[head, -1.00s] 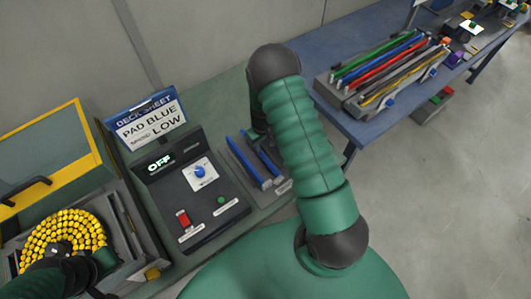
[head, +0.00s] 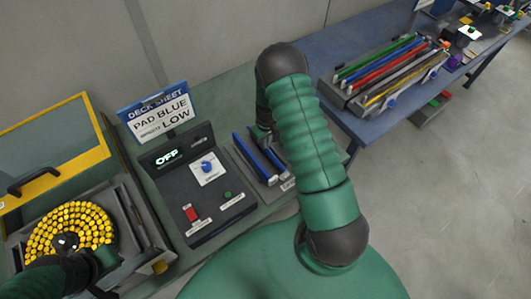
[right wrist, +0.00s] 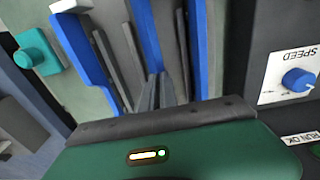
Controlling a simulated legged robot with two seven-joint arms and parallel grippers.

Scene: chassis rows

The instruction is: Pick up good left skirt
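Long blue strips (head: 246,158), which look like the skirts, lie in a grey holder beside the control panel. In the right wrist view several blue strips (right wrist: 201,55) stand among thin grey slats. Which one is the good left skirt I cannot tell. My right gripper (right wrist: 157,78) is down among the strips. Its dark, narrow fingertips meet the lower end of the middle blue strip (right wrist: 148,35), but whether they grip it is unclear. In the head view my right arm mostly hides this gripper. My left gripper (head: 66,242) is over a ring of yellow pieces, its fingers unclear.
The control panel (head: 185,205) reads OFF and has a blue knob and a red switch. A yellow-framed lid (head: 50,165) stands at left. A rack of coloured bars (head: 385,75) lies on the blue table.

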